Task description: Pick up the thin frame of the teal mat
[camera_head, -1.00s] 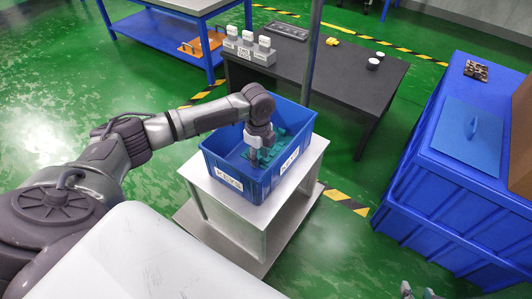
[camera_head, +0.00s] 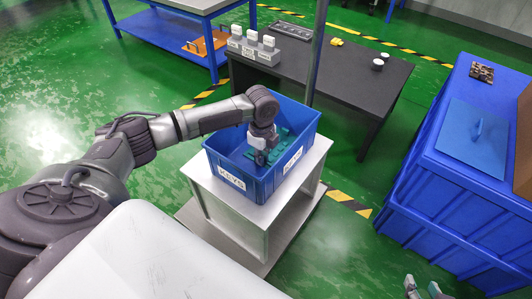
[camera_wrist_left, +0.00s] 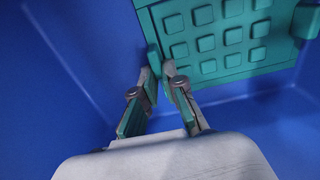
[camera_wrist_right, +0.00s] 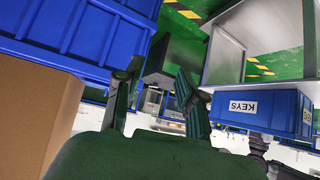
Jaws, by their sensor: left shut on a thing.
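The teal mat (camera_wrist_left: 230,35), with rows of raised square pads, lies in the blue KEYS bin; part of it shows in the head view (camera_head: 283,135). My left gripper (camera_wrist_left: 161,68) reaches down into the bin. Its fingers are shut on the mat's thin frame (camera_wrist_left: 153,52) at the near left edge in the left wrist view; the exact grip is partly hidden by the fingertips. My right gripper (camera_wrist_right: 160,78) is open and empty, away from the bin; its tips show at the bottom right of the head view (camera_head: 424,286).
The blue bin (camera_head: 232,181) has high walls close around my left gripper and stands on a white stand (camera_head: 285,205). Behind is a dark table (camera_head: 350,85) with white-topped blocks (camera_head: 268,41). A large blue container (camera_head: 440,190) stands at right.

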